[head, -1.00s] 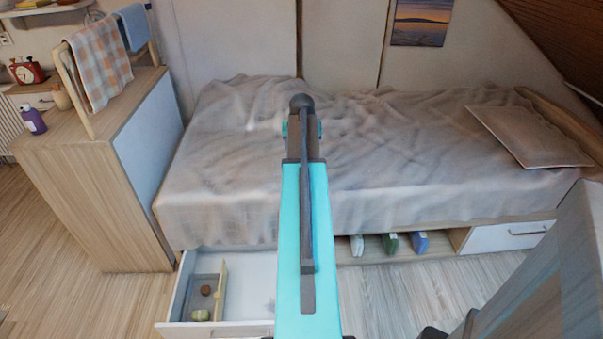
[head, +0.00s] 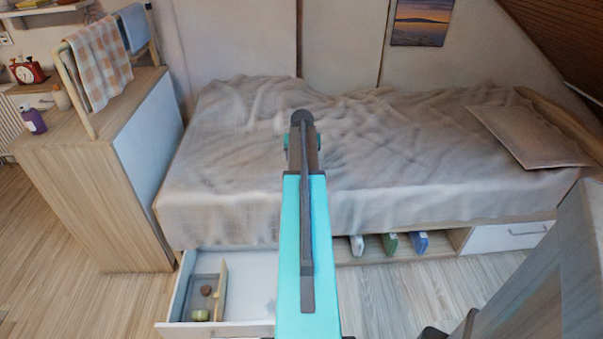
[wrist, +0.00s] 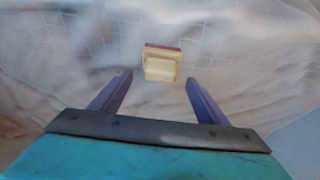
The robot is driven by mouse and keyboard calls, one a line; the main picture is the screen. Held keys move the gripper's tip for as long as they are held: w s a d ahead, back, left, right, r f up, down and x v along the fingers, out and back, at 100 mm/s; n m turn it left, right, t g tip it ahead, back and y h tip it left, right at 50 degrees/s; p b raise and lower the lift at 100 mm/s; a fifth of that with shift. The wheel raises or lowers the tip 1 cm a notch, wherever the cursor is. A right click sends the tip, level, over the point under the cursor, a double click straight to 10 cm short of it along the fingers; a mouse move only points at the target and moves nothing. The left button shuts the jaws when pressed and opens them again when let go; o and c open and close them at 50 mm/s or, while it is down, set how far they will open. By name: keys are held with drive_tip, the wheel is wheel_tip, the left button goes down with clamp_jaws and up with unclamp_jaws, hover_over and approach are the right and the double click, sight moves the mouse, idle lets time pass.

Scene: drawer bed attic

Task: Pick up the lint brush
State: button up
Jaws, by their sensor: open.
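A small pale cream block with a dark red edge (wrist: 162,63), which looks like the lint brush, lies on the rumpled grey bed cover in the wrist view. My gripper (wrist: 159,77) is open, with its two purple fingers apart and nothing held. The block shows just beyond the fingertips, roughly centred between them. Whether the fingers reach down beside it I cannot tell. In the head view my arm stands in front of the bed, and neither the block nor the fingers can be made out.
The bed (head: 400,160) has a pillow (head: 525,135) at its right end. Below it an open white drawer (head: 252,283) holds small items. Books (head: 390,243) stand in the bed's lower shelf. A wooden cabinet (head: 90,190) stands left. The cover around the block is clear.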

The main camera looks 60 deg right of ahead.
drive_tip(key=shift+x, duration=2.6)
drive_tip(key=shift+a, duration=0.1)
drive_tip(key=shift+c, duration=0.5)
drive_tip(key=c, duration=1.1)
